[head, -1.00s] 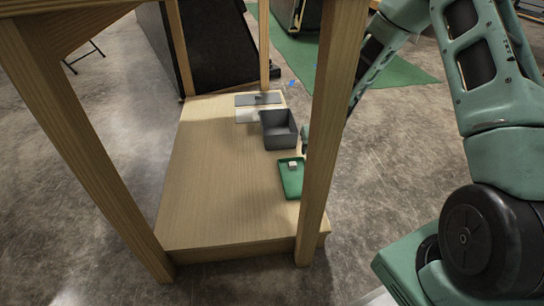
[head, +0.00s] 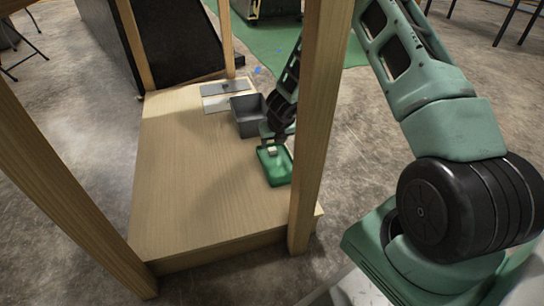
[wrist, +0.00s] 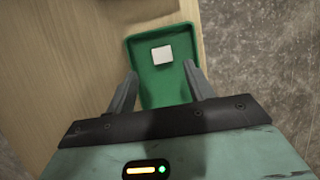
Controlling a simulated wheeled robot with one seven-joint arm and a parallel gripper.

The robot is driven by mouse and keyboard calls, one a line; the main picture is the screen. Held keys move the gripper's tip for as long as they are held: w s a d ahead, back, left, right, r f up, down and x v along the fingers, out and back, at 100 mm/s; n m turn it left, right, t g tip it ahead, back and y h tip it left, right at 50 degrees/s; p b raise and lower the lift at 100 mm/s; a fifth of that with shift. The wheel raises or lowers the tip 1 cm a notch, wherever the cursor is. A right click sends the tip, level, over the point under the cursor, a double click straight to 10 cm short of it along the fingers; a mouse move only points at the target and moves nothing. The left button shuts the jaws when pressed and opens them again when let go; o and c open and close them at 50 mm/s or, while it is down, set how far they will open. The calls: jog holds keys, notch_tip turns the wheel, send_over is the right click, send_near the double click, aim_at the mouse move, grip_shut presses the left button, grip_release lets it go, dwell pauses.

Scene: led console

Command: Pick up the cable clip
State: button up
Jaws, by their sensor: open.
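The cable clip (head: 272,150) is a small pale block lying in a shallow green tray (head: 277,171) near the right edge of the wooden table. In the wrist view the clip (wrist: 162,54) lies toward the far part of the green tray (wrist: 165,92). My gripper (head: 274,139) is above the tray, close to the clip in the head view. In the wrist view my gripper (wrist: 158,78) is open, with one finger on each side of the tray's middle and nothing between the fingertips. The clip shows beyond the fingertips.
A grey open box (head: 248,123) stands just behind the tray, close to my gripper. Flat grey plates (head: 224,87) lie at the table's back. A wooden post (head: 318,120) rises by the table's right side. The table's left and middle (head: 190,180) are clear.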

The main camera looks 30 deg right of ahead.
aim_at(272, 149)
jog(key=shift+b+x, duration=2)
jog(key=shift+x, duration=0.8)
jog(key=shift+d+r, duration=0.1)
jog(key=shift+d, duration=0.1)
jog(key=c, duration=1)
